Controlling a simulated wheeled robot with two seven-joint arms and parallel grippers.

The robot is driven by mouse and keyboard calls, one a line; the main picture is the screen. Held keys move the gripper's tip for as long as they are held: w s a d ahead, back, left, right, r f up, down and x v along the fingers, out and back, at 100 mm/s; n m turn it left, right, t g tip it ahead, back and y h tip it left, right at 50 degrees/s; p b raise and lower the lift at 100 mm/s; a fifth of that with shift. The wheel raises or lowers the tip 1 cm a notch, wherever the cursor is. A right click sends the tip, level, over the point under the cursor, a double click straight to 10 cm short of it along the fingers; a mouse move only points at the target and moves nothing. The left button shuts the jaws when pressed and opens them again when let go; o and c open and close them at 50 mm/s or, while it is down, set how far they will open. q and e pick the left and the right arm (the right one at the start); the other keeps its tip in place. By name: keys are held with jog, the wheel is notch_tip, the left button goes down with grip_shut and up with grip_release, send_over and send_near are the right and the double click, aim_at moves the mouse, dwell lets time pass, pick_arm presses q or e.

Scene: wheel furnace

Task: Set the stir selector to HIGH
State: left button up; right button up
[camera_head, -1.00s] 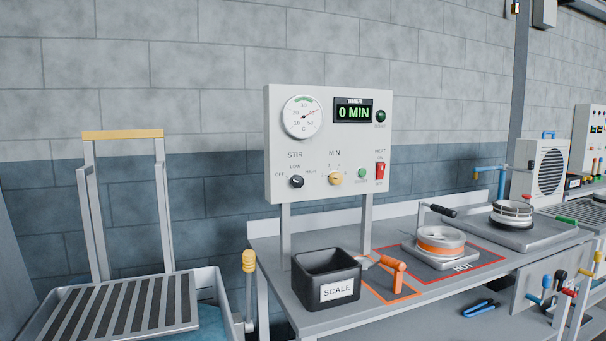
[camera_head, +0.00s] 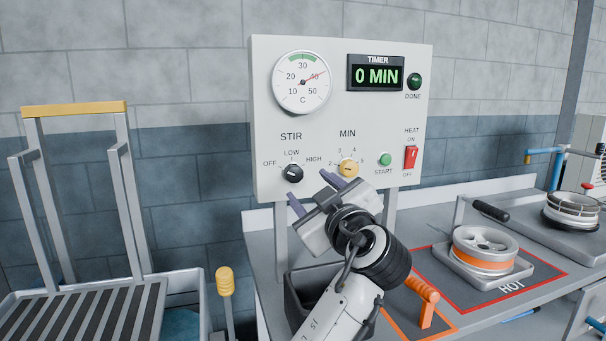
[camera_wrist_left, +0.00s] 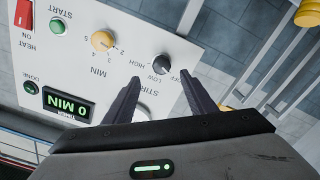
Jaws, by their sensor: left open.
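The stir selector is a dark round knob (camera_head: 292,173) on the lower left of a white control panel (camera_head: 265,110), with OFF, LOW and HIGH printed around it. Its white mark is too small to read surely. The knob also shows in the left wrist view (camera_wrist_left: 161,64), just beyond the fingertips. My left gripper (camera_head: 310,190) is open and empty, its two dark fingers pointing up at the panel just below and right of the knob. In the left wrist view, the fingers (camera_wrist_left: 160,80) stand apart below the knob, not closed on it. My right gripper is out of view.
A yellow MIN knob (camera_head: 348,168), green START button (camera_head: 385,159) and red HEAT switch (camera_head: 411,157) sit right of the selector. Below are a black bin (camera_head: 294,295), partly hidden by my arm, and an orange handle (camera_head: 425,300).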

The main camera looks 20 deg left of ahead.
aim_at(295, 175)
pick_arm(q)
jog(key=p+x, duration=0.2)
jog(key=x, duration=0.6)
jog(key=shift+s+a, duration=0.1)
jog(key=shift+a, duration=0.15)
jog(key=shift+w+a, duration=0.25)
jog(key=shift+w, duration=0.15)
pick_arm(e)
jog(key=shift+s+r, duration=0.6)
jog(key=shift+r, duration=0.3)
pick_arm(q)
jog(key=shift+c, duration=0.2)
jog(key=c, duration=1)
jog(key=shift+f, duration=0.1)
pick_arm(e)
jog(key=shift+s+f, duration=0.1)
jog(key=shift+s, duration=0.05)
